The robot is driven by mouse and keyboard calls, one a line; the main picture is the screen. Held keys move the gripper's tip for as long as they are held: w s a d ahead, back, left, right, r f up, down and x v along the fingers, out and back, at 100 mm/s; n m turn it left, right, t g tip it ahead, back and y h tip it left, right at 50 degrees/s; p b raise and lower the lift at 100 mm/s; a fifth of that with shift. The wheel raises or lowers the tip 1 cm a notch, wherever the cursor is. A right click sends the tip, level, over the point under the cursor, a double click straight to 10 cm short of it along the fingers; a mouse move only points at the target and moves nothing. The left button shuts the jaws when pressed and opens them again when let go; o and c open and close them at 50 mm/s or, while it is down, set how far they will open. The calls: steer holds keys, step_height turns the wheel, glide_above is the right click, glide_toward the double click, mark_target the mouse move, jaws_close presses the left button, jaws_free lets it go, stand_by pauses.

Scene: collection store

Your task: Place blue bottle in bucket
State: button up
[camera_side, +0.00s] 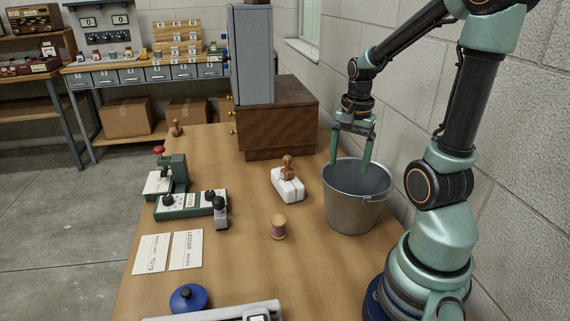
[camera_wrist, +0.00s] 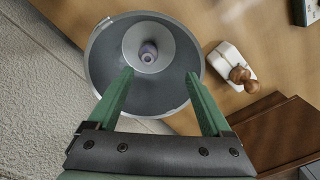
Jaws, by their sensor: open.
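The grey metal bucket (camera_side: 352,213) stands upright on the table beside the wall. My gripper (camera_side: 350,158) is open above it, fingers pointing down at its mouth, with nothing between them. In the wrist view, the open gripper (camera_wrist: 159,74) shows over the bucket (camera_wrist: 105,72). A small bluish-purple bottle-like object (camera_wrist: 148,50) is inside, over the paler round bottom, apart from my fingers. It looks like the blue bottle, but its exact pose is hard to tell. The side view does not show the bucket's inside.
A white block with a wooden stamp (camera_side: 288,187) stands left of the bucket. A thread spool (camera_side: 279,229) and a blue round object with a dark knob (camera_side: 188,298) are nearer. A brown wooden cabinet (camera_side: 278,120) stands behind. The wall is close on the right.

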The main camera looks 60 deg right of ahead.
steer(key=w+a+r+n+t, duration=0.2)
steer(key=a+r+n, duration=0.2)
steer(key=a+n, duration=0.4)
steer(key=w+a+r+n+t, duration=0.3)
steer(key=a+r+n, duration=0.2)
steer(key=a+n, duration=0.4)
steer(key=shift+w+a+n, duration=0.25)
steer(key=shift+a+n, duration=0.05)
steer(key=shift+a, duration=0.8)
